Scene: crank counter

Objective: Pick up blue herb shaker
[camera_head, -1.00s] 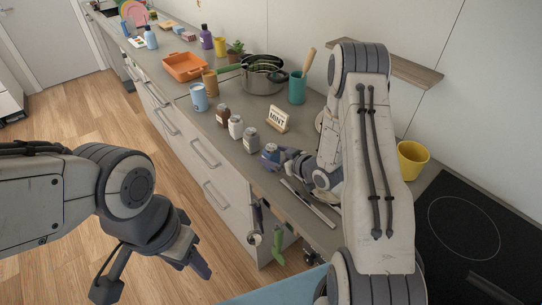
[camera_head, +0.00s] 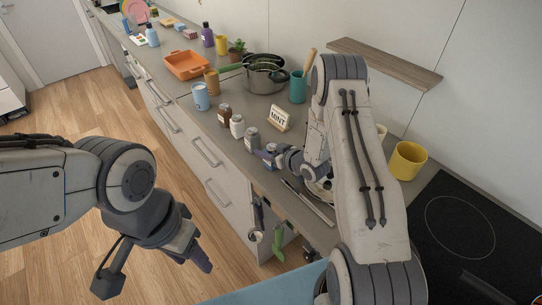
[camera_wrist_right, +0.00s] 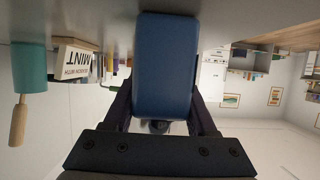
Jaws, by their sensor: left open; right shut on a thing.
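The blue herb shaker (camera_wrist_right: 166,65) fills the middle of the right wrist view, between the two fingers of my right gripper (camera_wrist_right: 160,110). In the head view the right gripper (camera_head: 274,157) is at the near end of the shaker row and covers most of the blue shaker (camera_head: 268,150). The gripper is shut on it; whether the shaker touches the counter I cannot tell. My left gripper (camera_head: 198,258) is open and empty, above the floor in front of the drawers.
Grey (camera_head: 251,138), white (camera_head: 237,126) and brown (camera_head: 224,114) shakers stand in a row beside it. A MINT sign (camera_head: 279,118) stands behind. A pot (camera_head: 265,76), a teal utensil holder (camera_head: 297,88) and a yellow cup (camera_head: 407,160) are around.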

